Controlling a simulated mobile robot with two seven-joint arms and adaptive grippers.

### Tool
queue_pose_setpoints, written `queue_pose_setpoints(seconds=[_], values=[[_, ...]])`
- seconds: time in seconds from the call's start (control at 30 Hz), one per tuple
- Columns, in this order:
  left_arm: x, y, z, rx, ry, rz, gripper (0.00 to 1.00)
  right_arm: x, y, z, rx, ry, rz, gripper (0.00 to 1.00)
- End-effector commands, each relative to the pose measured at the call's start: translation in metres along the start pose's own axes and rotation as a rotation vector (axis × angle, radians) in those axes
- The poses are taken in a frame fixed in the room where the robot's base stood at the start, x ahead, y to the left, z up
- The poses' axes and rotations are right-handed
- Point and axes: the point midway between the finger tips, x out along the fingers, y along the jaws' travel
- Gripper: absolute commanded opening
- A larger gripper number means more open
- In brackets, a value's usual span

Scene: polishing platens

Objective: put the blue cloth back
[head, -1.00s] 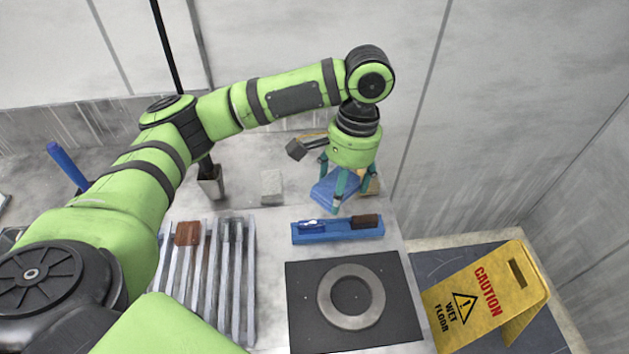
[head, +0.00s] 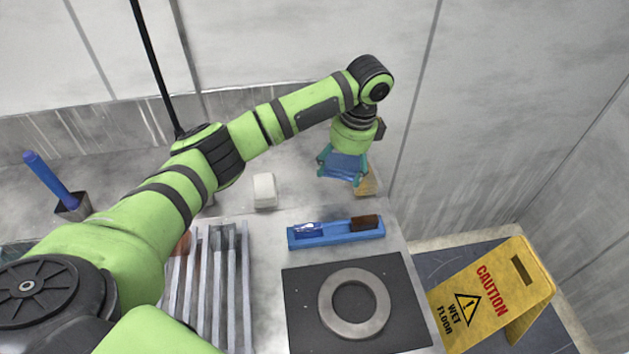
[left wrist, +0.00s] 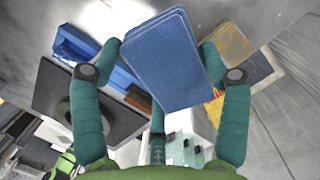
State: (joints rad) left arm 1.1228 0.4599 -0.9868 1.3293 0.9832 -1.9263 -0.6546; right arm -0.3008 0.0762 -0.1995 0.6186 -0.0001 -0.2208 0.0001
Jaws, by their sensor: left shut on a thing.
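The blue cloth (head: 344,165) is a folded, flat blue pad held between the fingers of my left gripper (head: 342,172) at the back right of the bench. In the left wrist view the cloth (left wrist: 165,60) fills the middle, tilted, with teal fingers on both sides of it. My left gripper (left wrist: 160,70) is shut on it. The cloth looks lifted clear of the bench, though its exact height is hard to tell. My right gripper is not in view.
A tan block (head: 369,182) lies just right of the cloth. A blue tray (head: 330,235) with a brush is in front. Nearer are a dark mat (head: 410,325) with a metal ring (head: 330,318), and a slatted rack (head: 232,290). A white block (head: 264,190) stands left; a yellow caution sign (head: 490,290) right.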

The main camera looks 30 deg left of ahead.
Motion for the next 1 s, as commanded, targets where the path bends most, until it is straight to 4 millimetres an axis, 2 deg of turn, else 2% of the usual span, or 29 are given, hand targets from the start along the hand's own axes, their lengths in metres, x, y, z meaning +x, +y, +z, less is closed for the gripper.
queue_pose_setpoints(seconds=[0.03, 0.13, 0.33, 0.47, 0.7, 1.0], values=[[0.006, 0.0, 0.014, -0.003, -0.004, 0.004, 0.5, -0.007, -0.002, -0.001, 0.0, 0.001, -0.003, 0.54], [0.022, -0.002, 0.032, -0.003, -0.003, 0.003, 0.5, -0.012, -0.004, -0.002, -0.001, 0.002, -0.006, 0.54], [0.042, -0.003, 0.052, 0.0, 0.0, 0.002, 0.5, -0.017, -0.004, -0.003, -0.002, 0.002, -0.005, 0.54], [0.051, -0.003, 0.053, 0.001, -0.001, 0.003, 0.5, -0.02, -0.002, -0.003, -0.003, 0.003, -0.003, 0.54], [0.081, -0.003, 0.048, 0.001, 0.0, 0.001, 0.5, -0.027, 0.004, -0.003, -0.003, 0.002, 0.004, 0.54], [0.085, -0.003, 0.047, 0.001, 0.001, 0.0, 0.5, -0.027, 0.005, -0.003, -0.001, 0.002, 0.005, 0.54]])
